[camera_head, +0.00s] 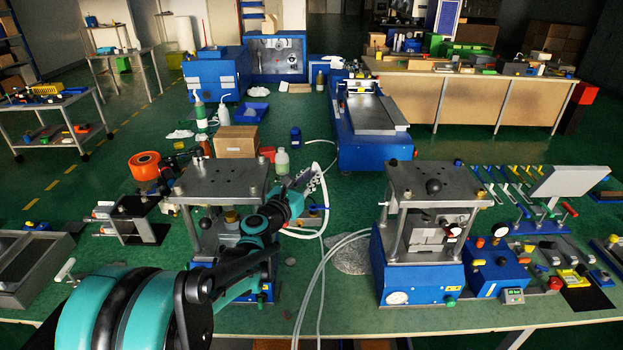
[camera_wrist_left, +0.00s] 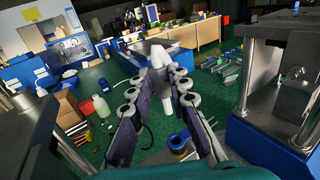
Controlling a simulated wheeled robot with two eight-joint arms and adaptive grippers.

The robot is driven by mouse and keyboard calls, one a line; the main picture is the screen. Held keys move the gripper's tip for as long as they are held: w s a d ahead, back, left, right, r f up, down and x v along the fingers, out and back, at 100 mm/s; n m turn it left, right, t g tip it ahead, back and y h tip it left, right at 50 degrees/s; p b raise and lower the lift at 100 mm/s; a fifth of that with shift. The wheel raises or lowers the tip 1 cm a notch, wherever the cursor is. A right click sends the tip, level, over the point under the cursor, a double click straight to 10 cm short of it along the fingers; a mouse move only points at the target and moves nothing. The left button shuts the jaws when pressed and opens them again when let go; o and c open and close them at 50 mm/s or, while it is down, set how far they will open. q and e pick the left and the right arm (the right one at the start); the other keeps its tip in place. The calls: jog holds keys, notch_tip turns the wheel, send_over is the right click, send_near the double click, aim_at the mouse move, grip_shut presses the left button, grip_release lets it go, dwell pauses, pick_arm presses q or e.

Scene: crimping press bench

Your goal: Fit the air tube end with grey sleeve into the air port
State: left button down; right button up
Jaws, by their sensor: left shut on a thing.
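My left gripper (camera_head: 316,178) reaches out over the green bench between the two presses. In the left wrist view, its two fingers (camera_wrist_left: 158,84) are closed on a pale grey-white sleeve-like piece (camera_wrist_left: 158,62), which fits the air tube end. A white air tube (camera_head: 323,215) loops down from near the gripper in the head view. Most of the held end is hidden by the fingers there. I cannot pick out the air port with certainty. My right gripper is not in view.
A press (camera_head: 432,187) on a blue base stands right of the gripper; another press (camera_head: 221,178) stands left, partly behind my arm. Pale tubes (camera_head: 336,245) run across the bench between them. A cardboard box (camera_head: 236,142) and bottles (camera_head: 282,160) stand behind. A blue machine (camera_head: 345,130) is at the back.

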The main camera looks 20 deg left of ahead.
pick_arm(q)
jog(key=shift+f, duration=0.1)
jog(key=shift+f+b, duration=2.4)
jog(key=shift+f, duration=0.45)
jog(key=shift+f+b, duration=1.3)
jog(key=shift+f, duration=0.25)
jog(key=c, duration=1.4)
grip_release()
jog(key=shift+o, duration=0.2)
jog(key=shift+s, duration=0.1)
jog(key=v, duration=1.2)
jog(key=shift+r, duration=0.1)
